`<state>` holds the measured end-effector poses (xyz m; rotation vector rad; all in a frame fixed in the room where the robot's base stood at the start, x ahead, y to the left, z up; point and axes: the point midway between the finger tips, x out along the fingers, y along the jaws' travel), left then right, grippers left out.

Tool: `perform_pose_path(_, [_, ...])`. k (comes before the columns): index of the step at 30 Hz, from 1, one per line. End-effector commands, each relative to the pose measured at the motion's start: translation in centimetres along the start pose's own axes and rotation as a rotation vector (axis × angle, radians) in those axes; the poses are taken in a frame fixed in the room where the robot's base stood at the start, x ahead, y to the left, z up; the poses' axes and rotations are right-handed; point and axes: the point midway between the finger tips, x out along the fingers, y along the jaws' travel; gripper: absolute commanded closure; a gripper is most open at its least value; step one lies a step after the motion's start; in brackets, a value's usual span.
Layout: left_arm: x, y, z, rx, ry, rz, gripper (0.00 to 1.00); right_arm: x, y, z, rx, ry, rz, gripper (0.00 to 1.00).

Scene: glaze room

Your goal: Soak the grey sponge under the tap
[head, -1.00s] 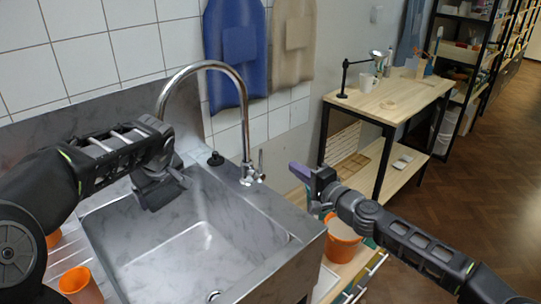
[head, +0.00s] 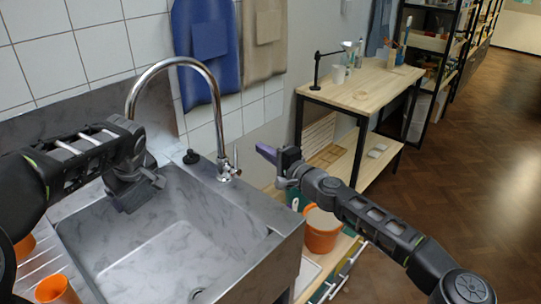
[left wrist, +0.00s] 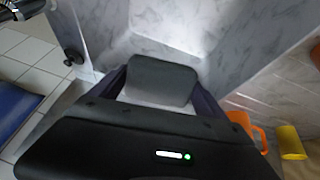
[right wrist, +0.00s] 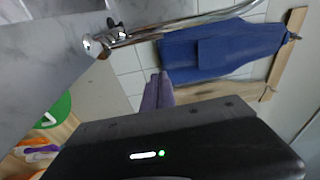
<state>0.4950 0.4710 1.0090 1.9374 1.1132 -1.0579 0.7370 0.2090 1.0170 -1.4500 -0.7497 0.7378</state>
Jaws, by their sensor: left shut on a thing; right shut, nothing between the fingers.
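The grey sponge (left wrist: 162,82) is a dark rounded block between my left gripper's fingers in the left wrist view. My left gripper (head: 135,195) is shut on it over the back left of the steel sink (head: 225,215), roughly below the spout end in the head view. The chrome tap (head: 215,88) arches over the sink, its end hidden behind my left wrist; no water shows. Its lever (head: 236,160) is on the right of its base. My right gripper (head: 266,153) is shut and empty, right of the lever and apart from it. The tap base also shows in the right wrist view (right wrist: 93,44).
A black knob (head: 190,157) stands on the sink's back ledge. An orange cup (head: 57,290) is on the drainer at left. An orange bucket (head: 321,232) stands right of the sink. Blue (head: 207,50) and beige (head: 264,40) aprons hang behind. A wooden table (head: 360,92) is further right.

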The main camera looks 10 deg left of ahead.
Motion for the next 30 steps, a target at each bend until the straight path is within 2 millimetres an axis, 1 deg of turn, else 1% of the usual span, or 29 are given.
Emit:
perform_pose_path(1, [0.0,0.0,0.0,0.000,0.000,0.000,0.47,0.9,0.0,0.1,0.000,0.000,0.000,1.00])
perform_pose_path(6, [0.0,0.0,0.0,0.000,0.000,0.000,0.47,3.1,0.0,0.1,0.000,0.000,0.000,1.00])
perform_pose_path(13, [0.0,0.0,0.0,0.000,0.000,0.000,0.47,5.1,0.1,0.1,-0.001,0.000,0.001,1.00])
perform_pose_path(14, [0.0,0.0,0.0,0.000,0.000,0.000,0.47,5.2,0.1,0.2,-0.001,0.000,0.001,1.00])
perform_pose_path(24, [0.0,0.0,0.0,0.000,0.000,0.000,0.47,4.0,0.0,3.0,-0.001,-0.002,0.001,1.00])
perform_pose_path(30, [0.0,0.0,0.0,0.000,0.000,0.000,0.47,3.8,0.0,3.8,-0.001,0.000,0.001,1.00])
